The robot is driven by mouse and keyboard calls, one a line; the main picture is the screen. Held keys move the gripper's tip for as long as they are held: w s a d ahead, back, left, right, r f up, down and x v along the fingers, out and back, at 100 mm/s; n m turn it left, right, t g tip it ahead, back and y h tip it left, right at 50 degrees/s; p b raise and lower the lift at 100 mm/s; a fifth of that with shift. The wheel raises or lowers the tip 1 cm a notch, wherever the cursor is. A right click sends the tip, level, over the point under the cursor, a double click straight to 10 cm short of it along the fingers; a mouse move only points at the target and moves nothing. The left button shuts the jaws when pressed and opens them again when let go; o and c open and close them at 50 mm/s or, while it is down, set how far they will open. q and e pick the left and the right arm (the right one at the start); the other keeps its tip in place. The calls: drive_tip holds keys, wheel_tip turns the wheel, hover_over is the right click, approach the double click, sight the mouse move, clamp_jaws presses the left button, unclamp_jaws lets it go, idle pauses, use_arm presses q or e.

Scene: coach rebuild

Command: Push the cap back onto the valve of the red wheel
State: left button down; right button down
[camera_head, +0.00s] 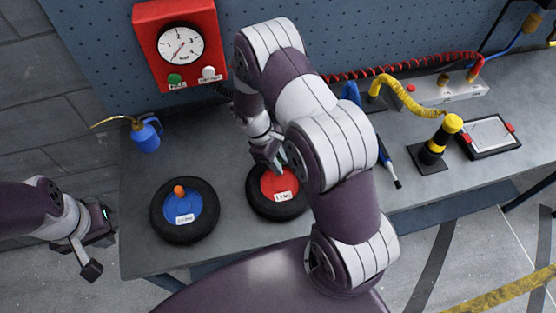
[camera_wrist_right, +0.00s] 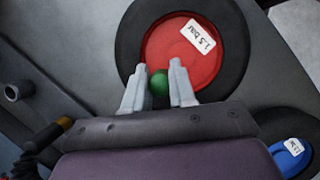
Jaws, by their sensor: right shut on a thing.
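The red wheel (camera_head: 278,184) lies flat on the bench, a red hub in a black tyre with a white label. It also fills the top of the right wrist view (camera_wrist_right: 180,55), where the label reads 1.5 bar. My right gripper (camera_head: 272,162) is over the red wheel, at the hub's edge. In the right wrist view its fingers (camera_wrist_right: 160,72) are shut on a small green cap (camera_wrist_right: 159,84). The valve is hidden, and I cannot tell whether the cap touches it. My left gripper (camera_head: 100,245) is open and empty, off the bench's left end.
A blue wheel (camera_head: 183,206) with an orange cap (camera_head: 179,190) lies left of the red one. A red gauge box (camera_head: 181,48), a blue oil can (camera_head: 146,136), a yellow-black post (camera_head: 437,145) and a tablet (camera_head: 488,135) stand around the bench (camera_head: 150,258).

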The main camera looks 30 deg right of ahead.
drive_tip(key=shift+a, duration=0.15)
drive_tip(key=shift+f, duration=0.35)
drive_tip(key=shift+f+b, duration=0.3)
drive_tip(key=shift+b, duration=0.2)
drive_tip(key=shift+f+b, duration=0.55)
drive_tip(key=shift+f, duration=0.3)
drive_tip(key=shift+r, duration=0.1)
drive_tip(key=c, duration=0.8)
unclamp_jaws()
drive_tip(key=shift+c, duration=0.2)
drive_tip(key=shift+w+r, duration=0.1)
